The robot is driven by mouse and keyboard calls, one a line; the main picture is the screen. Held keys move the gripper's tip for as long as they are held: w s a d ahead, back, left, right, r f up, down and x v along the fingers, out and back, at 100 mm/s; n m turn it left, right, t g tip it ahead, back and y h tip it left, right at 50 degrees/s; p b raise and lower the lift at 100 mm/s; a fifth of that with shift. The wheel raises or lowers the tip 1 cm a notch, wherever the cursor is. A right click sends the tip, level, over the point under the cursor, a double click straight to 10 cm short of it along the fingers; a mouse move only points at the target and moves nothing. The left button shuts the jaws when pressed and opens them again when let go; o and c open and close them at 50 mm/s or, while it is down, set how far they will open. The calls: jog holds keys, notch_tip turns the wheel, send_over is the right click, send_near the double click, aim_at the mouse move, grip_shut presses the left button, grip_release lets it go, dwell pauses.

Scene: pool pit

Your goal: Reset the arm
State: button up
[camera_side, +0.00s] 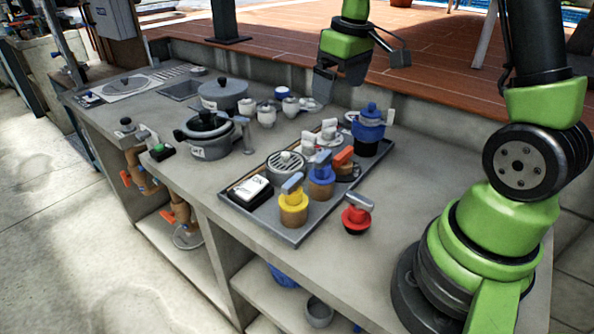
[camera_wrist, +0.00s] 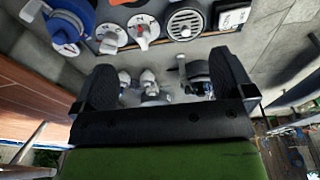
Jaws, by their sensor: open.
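My gripper (camera_side: 340,78) hangs over the back of the grey counter (camera_side: 400,215), in front of the raised wooden deck. It is empty. In the wrist view my gripper (camera_wrist: 165,85) has its two dark fingers spread wide apart. Beyond and between the fingers stand small white cups and a pot, below the gripper and apart from it. My arm is green and black and rises from its base at the right of the side view.
Lidded pots (camera_side: 222,92) (camera_side: 210,135) and small cups (camera_side: 267,115) stand left.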

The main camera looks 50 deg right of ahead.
jog(key=s+a+r+m+t+y, duration=0.1)
jog(key=s+a+r+t, duration=0.1)
jog(key=s+a+r, duration=0.2)
jog(key=s+a+r+m+t+y, duration=0.1)
jog(key=s+a+r, duration=0.4)
jog(key=s+a, duration=0.5)
jog(key=shift+s+a+r+m+t, duration=0.2)
jog(key=shift+s+a+m+t, duration=0.2)
jog(key=shift+s+m+t, duration=0.6)
